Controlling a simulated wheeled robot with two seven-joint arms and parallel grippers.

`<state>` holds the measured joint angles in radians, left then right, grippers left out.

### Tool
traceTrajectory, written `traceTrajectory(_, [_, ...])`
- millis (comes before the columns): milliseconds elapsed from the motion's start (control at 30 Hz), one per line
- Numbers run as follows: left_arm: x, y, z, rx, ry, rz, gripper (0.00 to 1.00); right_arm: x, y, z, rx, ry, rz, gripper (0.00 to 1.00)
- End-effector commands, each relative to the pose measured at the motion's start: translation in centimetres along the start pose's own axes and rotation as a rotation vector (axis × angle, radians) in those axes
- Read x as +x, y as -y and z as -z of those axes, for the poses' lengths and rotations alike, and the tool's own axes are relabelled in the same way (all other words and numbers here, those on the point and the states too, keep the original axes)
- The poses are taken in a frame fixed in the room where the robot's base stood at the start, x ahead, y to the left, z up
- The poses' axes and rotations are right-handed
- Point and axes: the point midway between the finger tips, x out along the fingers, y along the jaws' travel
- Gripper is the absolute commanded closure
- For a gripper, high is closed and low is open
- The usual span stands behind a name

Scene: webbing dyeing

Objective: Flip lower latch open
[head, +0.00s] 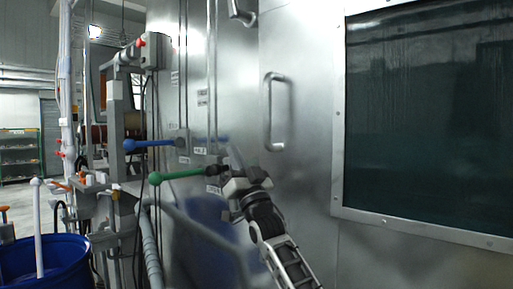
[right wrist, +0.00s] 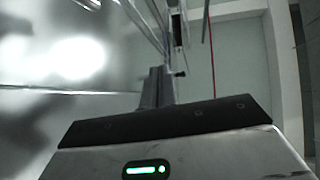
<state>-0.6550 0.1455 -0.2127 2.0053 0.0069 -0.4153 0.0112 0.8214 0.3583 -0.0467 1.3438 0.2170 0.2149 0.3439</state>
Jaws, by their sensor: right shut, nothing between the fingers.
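Two latch levers stick out to the left from the steel cabinet front in the head view. The upper one is a blue lever (head: 152,143) with a ball end. The lower one is a green lever (head: 183,174) with a ball end, lying roughly level. In the right wrist view the narrow fingers (right wrist: 156,88) show close together, and no lever is clearly seen there. My left gripper is not in view.
A steel door handle (head: 270,112) is on the cabinet door right of the gripper. A large dark window (head: 430,120) fills the right side. A blue barrel (head: 62,262) stands at lower left. Pipes and valves (head: 115,130) crowd the left of the levers.

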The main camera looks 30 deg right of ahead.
Motion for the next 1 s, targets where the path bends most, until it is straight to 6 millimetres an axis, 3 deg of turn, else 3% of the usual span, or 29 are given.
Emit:
traceTrajectory(200, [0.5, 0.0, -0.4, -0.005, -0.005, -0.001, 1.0, -1.9, 0.4, 3.7, 0.0, -0.001, 0.0, 1.0])
traceTrajectory(400, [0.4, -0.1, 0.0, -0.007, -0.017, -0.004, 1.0, -2.8, 0.7, 6.0, 0.0, 0.001, 0.0, 1.0])
traceTrajectory(1000, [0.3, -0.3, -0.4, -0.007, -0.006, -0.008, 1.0, -3.0, 0.8, 6.7, 0.0, 0.003, -0.001, 1.0])
